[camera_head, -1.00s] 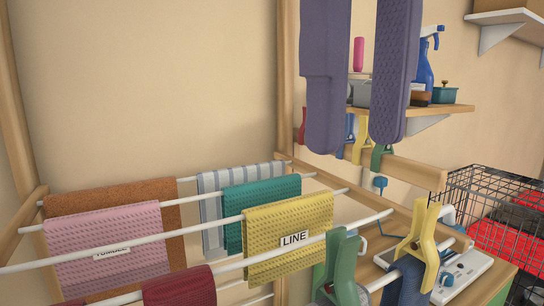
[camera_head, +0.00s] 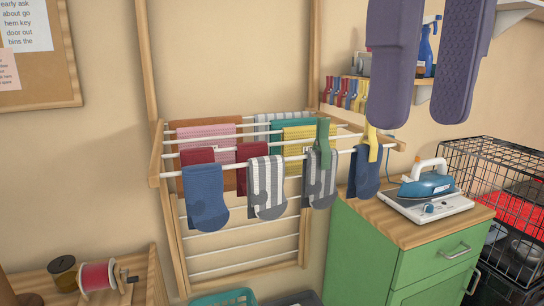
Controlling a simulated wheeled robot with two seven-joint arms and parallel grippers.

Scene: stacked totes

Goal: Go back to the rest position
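My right gripper (camera_head: 424,108) hangs into the top right of the head view. Its two purple fingers are well apart with nothing between them, so it is open and empty. It shows in front of the wall shelf and clear of the drying rack. The wooden drying rack (camera_head: 156,155) stands against the wall, left of the gripper in the picture. Socks and cloths hang on its white rods. A green peg (camera_head: 323,142) sits on a grey patterned sock (camera_head: 320,183), and a yellow peg (camera_head: 372,143) on a dark blue sock (camera_head: 366,175). My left gripper is not in view.
A green cabinet (camera_head: 360,255) carries an iron (camera_head: 426,182) on a white base. A black wire crate (camera_head: 490,155) stands at the right. A wooden surface at the lower left holds a red spool (camera_head: 98,276). Several pegs hang below the shelf.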

